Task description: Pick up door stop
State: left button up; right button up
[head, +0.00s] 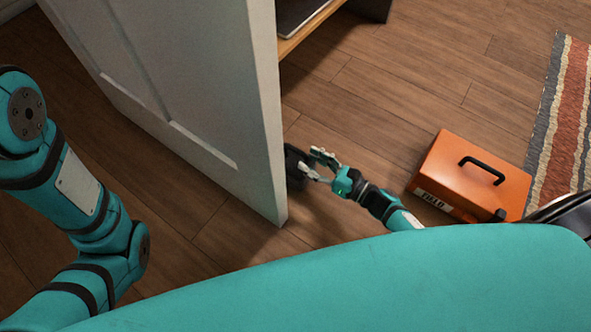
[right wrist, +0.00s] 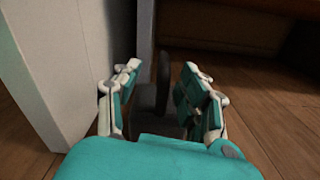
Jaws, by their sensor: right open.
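The door stop (head: 296,165) is a dark piece on the floor against the edge of the white door (head: 222,90). In the right wrist view the dark door stop (right wrist: 146,97) shows between my fingers, beside the door. My right gripper (head: 318,166) is open at the door stop, with its fingers pointing at it. In the right wrist view my right gripper (right wrist: 158,95) has one finger on each side of the dark piece. Whether either finger touches it I cannot tell. My left arm shows at the left of the head view, but its gripper is out of view.
An orange toolbox (head: 465,170) with a black handle stands on the wooden floor to the right of my right gripper. A striped rug (head: 570,110) lies at the far right. A shelf (head: 310,30) stands behind the door. The floor between shelf and toolbox is clear.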

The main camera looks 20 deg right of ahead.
aim_at(295, 148)
jog(key=shift+w+a, duration=0.3)
jog(key=shift+w, duration=0.15)
jog(key=b+x, duration=0.3)
jog(key=x, duration=0.2)
jog(key=shift+w+d, duration=0.1)
jog(key=shift+d, duration=0.15)
jog(key=shift+r, duration=0.1)
jog(key=shift+c, duration=0.4)
grip_shut()
jog(key=shift+r, duration=0.1)
